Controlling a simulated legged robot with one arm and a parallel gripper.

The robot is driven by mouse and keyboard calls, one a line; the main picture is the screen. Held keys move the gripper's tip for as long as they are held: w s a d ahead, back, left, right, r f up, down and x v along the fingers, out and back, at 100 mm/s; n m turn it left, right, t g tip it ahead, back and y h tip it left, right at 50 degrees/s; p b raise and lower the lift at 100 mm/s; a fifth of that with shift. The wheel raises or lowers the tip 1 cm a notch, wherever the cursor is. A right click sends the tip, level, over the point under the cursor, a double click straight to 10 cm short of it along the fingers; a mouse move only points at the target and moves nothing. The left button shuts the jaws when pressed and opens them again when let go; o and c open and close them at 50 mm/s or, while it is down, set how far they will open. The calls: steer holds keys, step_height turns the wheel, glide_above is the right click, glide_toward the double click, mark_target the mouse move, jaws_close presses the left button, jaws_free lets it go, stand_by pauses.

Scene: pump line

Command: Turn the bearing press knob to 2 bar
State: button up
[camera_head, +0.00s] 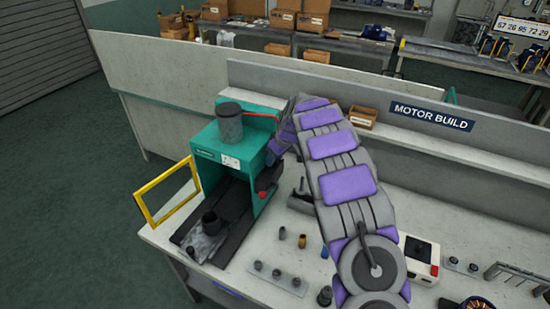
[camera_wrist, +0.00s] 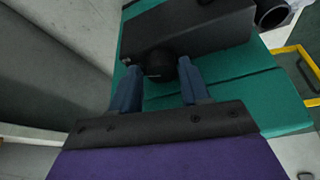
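The teal bearing press (camera_head: 228,150) stands on the bench at the left in the head view, with a grey cylinder (camera_head: 230,122) on top and a red hose. In the wrist view, the two blue fingers of my gripper (camera_wrist: 159,85) are apart, one on each side of a round black knob (camera_wrist: 161,66). The knob sits against a dark block (camera_wrist: 190,30) on the teal body (camera_wrist: 235,68). Contact between fingers and knob is unclear. No pressure reading is legible.
A yellow frame (camera_head: 167,192) stands open at the press's left. A red button (camera_head: 262,194) is on its right side. Small parts on a plate (camera_head: 278,277) and a white device (camera_head: 418,260) lie on the bench. A low partition (camera_head: 320,95) runs behind.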

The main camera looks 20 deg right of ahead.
steer(key=shift+o, duration=1.1)
steer(key=shift+s, duration=0.1)
steer(key=p+v, duration=0.1)
steer(key=v, duration=1.6)
steer(key=shift+d, duration=0.15)
